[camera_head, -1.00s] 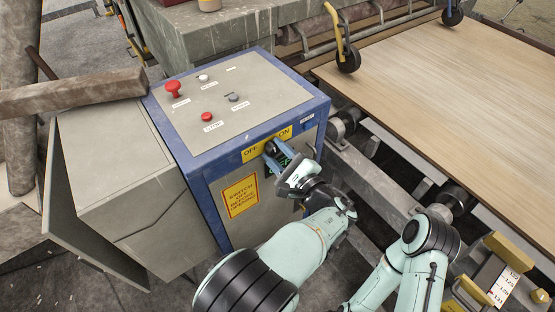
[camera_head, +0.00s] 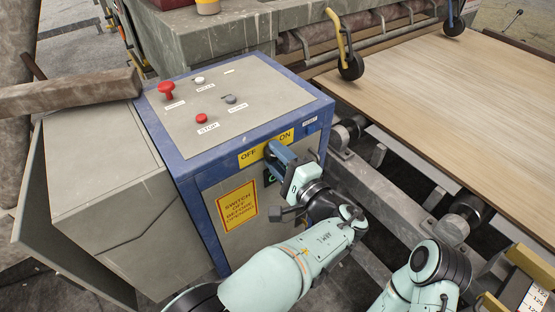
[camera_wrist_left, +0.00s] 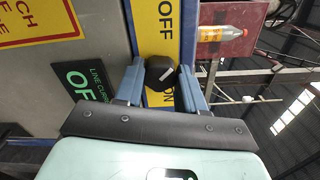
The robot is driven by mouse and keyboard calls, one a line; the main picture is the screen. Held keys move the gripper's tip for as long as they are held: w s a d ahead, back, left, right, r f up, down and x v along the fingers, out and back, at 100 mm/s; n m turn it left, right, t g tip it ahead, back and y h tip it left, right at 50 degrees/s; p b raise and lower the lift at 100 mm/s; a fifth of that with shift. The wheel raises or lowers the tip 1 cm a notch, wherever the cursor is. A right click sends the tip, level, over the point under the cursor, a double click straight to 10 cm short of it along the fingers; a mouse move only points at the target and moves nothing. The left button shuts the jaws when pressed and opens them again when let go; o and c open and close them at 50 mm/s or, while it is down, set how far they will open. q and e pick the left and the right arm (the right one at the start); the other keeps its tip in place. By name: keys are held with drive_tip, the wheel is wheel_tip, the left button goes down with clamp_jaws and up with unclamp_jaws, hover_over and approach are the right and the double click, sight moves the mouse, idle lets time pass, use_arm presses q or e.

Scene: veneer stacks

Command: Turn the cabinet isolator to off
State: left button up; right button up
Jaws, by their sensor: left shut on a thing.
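The cabinet isolator is a black knob (camera_wrist_left: 160,70) with a white mark, on the cabinet (camera_head: 192,185) front. In the left wrist view it sits between the two blue fingers of my left gripper (camera_wrist_left: 161,76), which is shut on it. The mark lies slantwise; I cannot tell which word it points at. My right gripper is out of view.
A partly covered display (camera_wrist_left: 84,82) shows green letters beginning "OF" beside the knob. A yellow sign (camera_head: 238,206) reads "switch off before opening". Red buttons stand on the cabinet top. A roller line with a wood sheet (camera_head: 450,95) lies to the right.

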use_arm(q)
drive_tip(key=shift+w+a+r, duration=0.1)
drive_tip(key=o, duration=1.1)
drive_tip(key=shift+c, duration=0.2)
drive_tip(key=v, duration=1.3)
drive_tip(key=shift+p, duration=0.3)
